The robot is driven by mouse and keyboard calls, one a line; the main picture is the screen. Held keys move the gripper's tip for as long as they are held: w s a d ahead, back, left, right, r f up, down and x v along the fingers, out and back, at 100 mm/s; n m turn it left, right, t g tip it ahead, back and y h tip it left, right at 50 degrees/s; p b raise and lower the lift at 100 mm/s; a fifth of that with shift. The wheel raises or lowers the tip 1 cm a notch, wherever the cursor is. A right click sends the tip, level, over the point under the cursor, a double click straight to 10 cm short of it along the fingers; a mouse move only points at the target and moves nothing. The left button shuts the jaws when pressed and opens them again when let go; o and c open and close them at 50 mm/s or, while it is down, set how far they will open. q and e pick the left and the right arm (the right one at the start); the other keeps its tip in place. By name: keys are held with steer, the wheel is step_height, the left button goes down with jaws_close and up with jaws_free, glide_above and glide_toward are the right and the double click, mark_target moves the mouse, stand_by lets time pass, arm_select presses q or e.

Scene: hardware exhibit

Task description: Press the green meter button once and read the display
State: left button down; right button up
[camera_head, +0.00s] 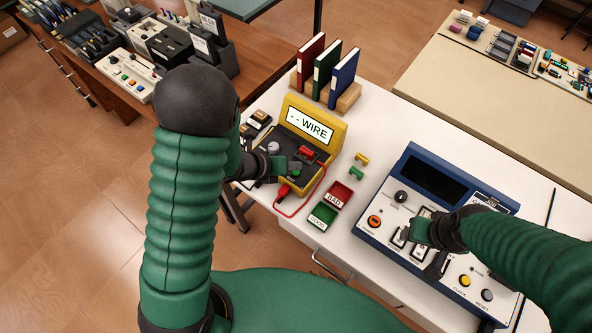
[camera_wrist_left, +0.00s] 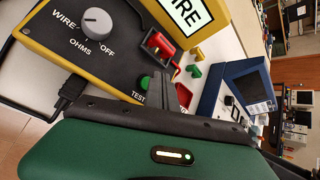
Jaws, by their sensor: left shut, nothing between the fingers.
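The yellow meter (camera_head: 338,128) stands on the white table with its display (camera_head: 309,126) reading "- - WIRE". The wrist view shows part of the display (camera_wrist_left: 187,14) and a grey knob (camera_wrist_left: 97,21) between WIRE and OHMS/OFF. The green button (camera_wrist_left: 146,83), beside the word TEST, is partly hidden by my left gripper. My left gripper (camera_head: 291,164) is shut and empty, its fingers (camera_wrist_left: 183,94) right at the button; I cannot tell whether they touch it. My right gripper (camera_head: 408,237) is over the blue console (camera_head: 376,208); its jaws are unclear.
A red clip (camera_head: 283,191) and red lead lie at the meter's front. Red BAD (camera_head: 341,193) and green GOOD (camera_head: 323,215) trays sit right of it, with small yellow (camera_head: 362,158) and green (camera_head: 356,172) pieces. Three books (camera_head: 326,70) stand behind the meter.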

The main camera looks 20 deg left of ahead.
stand_by(0.4)
arm_select(q)
steer(key=shift+f+b, duration=0.35)
steer(key=shift+b, duration=0.15)
steer(key=shift+f+b, duration=0.5)
steer(key=shift+b, duration=0.05)
stand_by(0.5)
stand_by(0.3)
steer(key=shift+r+p, duration=0.65)
steer(key=shift+r, duration=0.25)
step_height(320, 180, up, 5)
steer(key=p, duration=0.4)
steer(key=shift+r, duration=0.1)
